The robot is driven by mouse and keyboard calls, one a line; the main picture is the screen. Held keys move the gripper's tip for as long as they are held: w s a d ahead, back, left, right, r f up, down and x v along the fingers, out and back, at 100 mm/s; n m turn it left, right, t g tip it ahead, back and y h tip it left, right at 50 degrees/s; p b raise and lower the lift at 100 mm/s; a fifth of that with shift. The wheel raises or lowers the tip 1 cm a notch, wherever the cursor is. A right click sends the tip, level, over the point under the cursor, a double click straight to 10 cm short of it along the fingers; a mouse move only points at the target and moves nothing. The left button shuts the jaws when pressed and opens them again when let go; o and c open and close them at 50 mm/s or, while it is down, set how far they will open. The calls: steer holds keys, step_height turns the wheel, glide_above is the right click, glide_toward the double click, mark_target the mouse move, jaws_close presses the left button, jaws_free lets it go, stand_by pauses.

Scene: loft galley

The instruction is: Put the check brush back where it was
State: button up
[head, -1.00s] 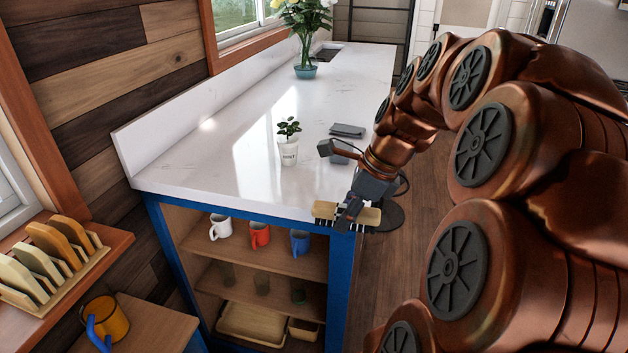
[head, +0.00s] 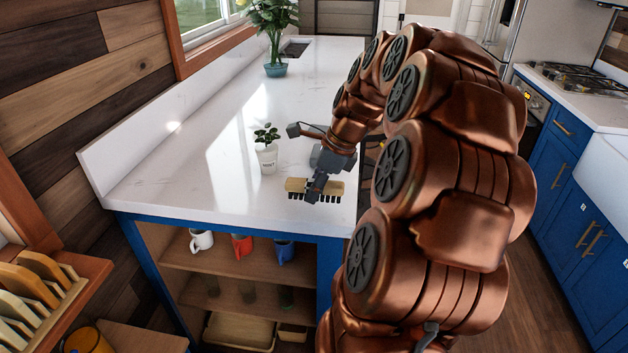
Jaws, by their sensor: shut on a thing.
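The check brush (head: 332,187) is a pale yellow-tan block with dark bristles pointing down. My gripper (head: 315,190) is shut on the middle of it. In the head view the brush appears over the near right part of the white counter (head: 165,185), close to its front edge. I cannot tell whether the bristles touch the counter. Part of the brush is hidden by my gripper. The grey thing seen earlier on the counter is now hidden behind my arm.
A small potted plant (head: 267,158) stands just left of the brush. A vase of flowers (head: 275,66) stands at the back. Mugs (head: 242,246) sit on the shelf below the counter. The left part of the counter is clear.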

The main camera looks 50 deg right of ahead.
steer(key=w+d, duration=0.1)
steer(key=w+d+p, duration=0.1)
steer(key=w+d, duration=0.1)
steer(key=w+d+p, duration=0.1)
steer(key=shift+w+d+f, duration=0.35)
steer(key=shift+d, duration=0.05)
steer(key=shift+f+p, duration=0.9)
steer(key=shift+f, duration=0.9)
steer(key=shift+f, duration=0.1)
steer(key=o, duration=1.1)
steer(key=b+v, duration=0.3)
steer(key=v, duration=0.9)
